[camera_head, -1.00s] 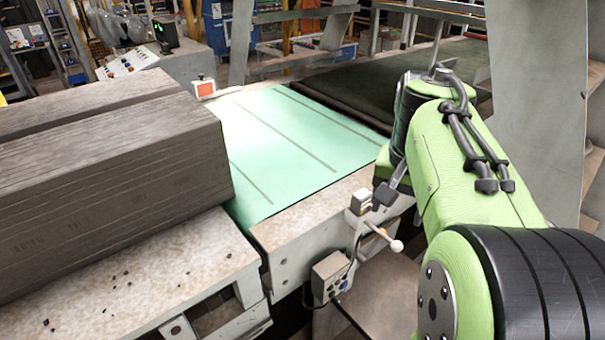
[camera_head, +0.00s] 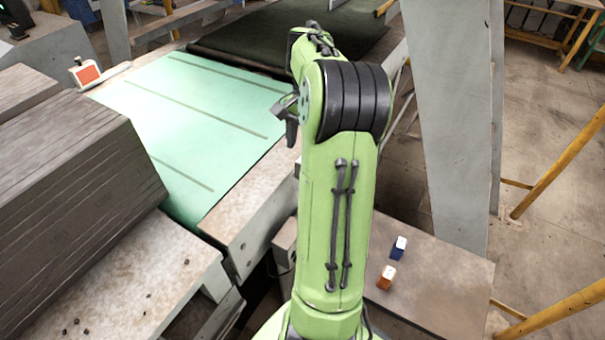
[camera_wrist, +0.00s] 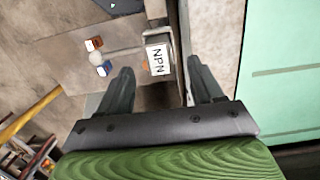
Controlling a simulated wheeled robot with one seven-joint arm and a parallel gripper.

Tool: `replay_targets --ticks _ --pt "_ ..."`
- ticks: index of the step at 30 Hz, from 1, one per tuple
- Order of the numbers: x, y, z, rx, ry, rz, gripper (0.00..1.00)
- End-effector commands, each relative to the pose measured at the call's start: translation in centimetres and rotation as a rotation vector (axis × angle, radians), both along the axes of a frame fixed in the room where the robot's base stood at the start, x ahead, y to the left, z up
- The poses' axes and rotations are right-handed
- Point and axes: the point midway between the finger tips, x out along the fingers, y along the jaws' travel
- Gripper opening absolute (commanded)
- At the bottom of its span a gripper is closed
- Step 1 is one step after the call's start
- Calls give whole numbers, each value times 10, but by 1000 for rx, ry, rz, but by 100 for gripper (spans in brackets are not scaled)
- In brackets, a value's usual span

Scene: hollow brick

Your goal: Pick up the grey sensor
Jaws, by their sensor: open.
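In the wrist view, a small box with a white face lettered NPN (camera_wrist: 157,60) shows ahead of my gripper, between the lines of its two fingers. It appears to be the sensor, but its body colour is mostly hidden behind the label. A grey bracket (camera_wrist: 172,38) runs around its upper and right sides. My gripper (camera_wrist: 160,66) is open and empty, with one finger to each side of the box. I see no finger touching it. In the head view my arm hides the sensor.
An orange-and-white block (camera_head: 387,277) and a blue-and-white block (camera_head: 398,248) lie on a low side table (camera_head: 440,275). The green conveyor belt (camera_head: 190,110) and its metal edge (camera_wrist: 216,40) lie close by. Grey bricks (camera_head: 75,190) stand left; a metal post (camera_head: 455,130) stands right.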

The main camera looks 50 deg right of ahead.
Motion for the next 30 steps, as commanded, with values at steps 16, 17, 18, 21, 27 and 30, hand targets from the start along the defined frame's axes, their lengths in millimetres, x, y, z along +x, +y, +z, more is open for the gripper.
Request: replay_targets --ticks 16,17,18,21,27,30 --pt "0 6 -52 -1 -1 0 66" --pt "0 6 -52 -1 -1 0 63" --pt "0 6 -51 -1 -1 0 57" --pt "0 6 -51 -1 0 1 41" --pt "0 6 -51 -1 0 1 11" --pt "0 6 -51 -2 -1 1 7"
